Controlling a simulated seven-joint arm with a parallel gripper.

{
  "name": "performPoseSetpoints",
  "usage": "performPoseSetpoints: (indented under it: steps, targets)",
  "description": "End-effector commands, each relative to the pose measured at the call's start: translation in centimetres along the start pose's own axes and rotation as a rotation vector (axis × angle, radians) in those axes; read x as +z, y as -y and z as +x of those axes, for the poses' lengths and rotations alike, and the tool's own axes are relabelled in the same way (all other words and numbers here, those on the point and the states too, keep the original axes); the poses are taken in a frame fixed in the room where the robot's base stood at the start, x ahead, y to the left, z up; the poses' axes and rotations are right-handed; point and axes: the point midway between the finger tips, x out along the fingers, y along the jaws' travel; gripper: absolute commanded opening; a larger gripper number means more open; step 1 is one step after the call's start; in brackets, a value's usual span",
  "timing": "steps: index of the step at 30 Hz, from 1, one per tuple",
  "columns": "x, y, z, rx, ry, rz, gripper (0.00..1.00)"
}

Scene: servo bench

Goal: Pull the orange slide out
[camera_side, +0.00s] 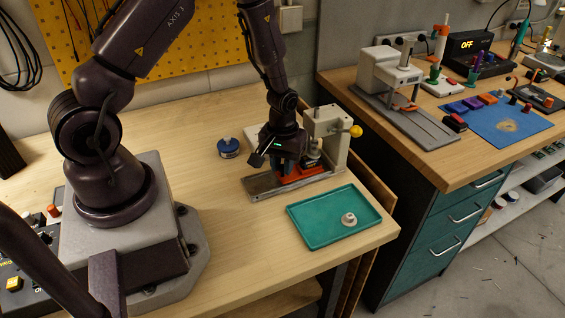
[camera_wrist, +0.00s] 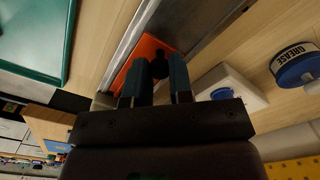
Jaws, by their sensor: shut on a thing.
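The orange slide (camera_side: 302,179) lies on a grey metal rail (camera_side: 262,184), at the foot of a beige press-like stand (camera_side: 328,130). In the wrist view the orange slide (camera_wrist: 147,47) shows between and beyond my fingers, with the metal rail (camera_wrist: 212,22) running to the upper right. My gripper (camera_side: 281,168) is low over the slide. In the wrist view my gripper (camera_wrist: 160,66) has a finger on each side of a dark knob (camera_wrist: 161,65) on the slide and is shut on it. My wrist hides part of the slide in the side view.
A green tray (camera_side: 310,239) with a small pale round part (camera_side: 349,219) lies in front of the rail. A blue grease tin (camera_side: 228,148) stands behind to the left. The stand's lever has a yellow ball (camera_side: 355,131). The rail's left end has open bench beside it.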

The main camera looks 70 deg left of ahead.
Motion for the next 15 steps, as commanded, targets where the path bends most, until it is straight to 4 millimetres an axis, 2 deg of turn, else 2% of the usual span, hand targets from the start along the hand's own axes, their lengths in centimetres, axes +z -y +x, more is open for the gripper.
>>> performPoseSetpoints:
  steps: [5, 12, 15]
  targets:
    - [0.9, 0.9, 0.0, -0.001, 0.003, -0.001, 0.00]
    - [4.4, 4.5, 0.0, -0.002, 0.004, -0.002, 0.00]
    - [5.4, 5.4, 0.0, -0.001, 0.003, -0.002, 0.00]
